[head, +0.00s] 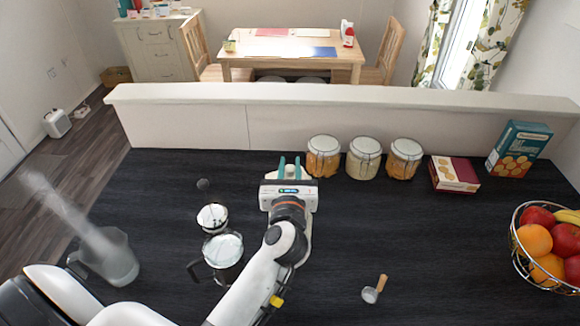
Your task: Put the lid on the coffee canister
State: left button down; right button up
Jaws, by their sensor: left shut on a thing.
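My left gripper (290,168) reaches across the dark counter, its teal fingers a small gap apart. It is shut on a pale piece that appears to be the lid (268,173), mostly hidden behind the gripper. A cream surface shows beside my wrist, possibly part of the coffee canister; I cannot tell whether the lid touches it. My right gripper is not in view.
A glass press (222,250) and a steaming jug (112,262) stand left. Three jars (364,160), a red box (455,175) and a teal box (518,150) line the back. A scoop (370,294) and a fruit basket (535,262) are right.

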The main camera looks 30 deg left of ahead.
aim_at(290, 174)
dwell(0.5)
pick_arm(q)
jog(key=shift+f+b, duration=0.35)
jog(key=shift+f, duration=0.2)
jog(key=c, duration=1.5)
grip_release()
jog(key=shift+v, duration=2.55)
jog(key=b+v, duration=0.2)
jog(key=v, duration=0.4)
jog(key=shift+a, duration=0.1)
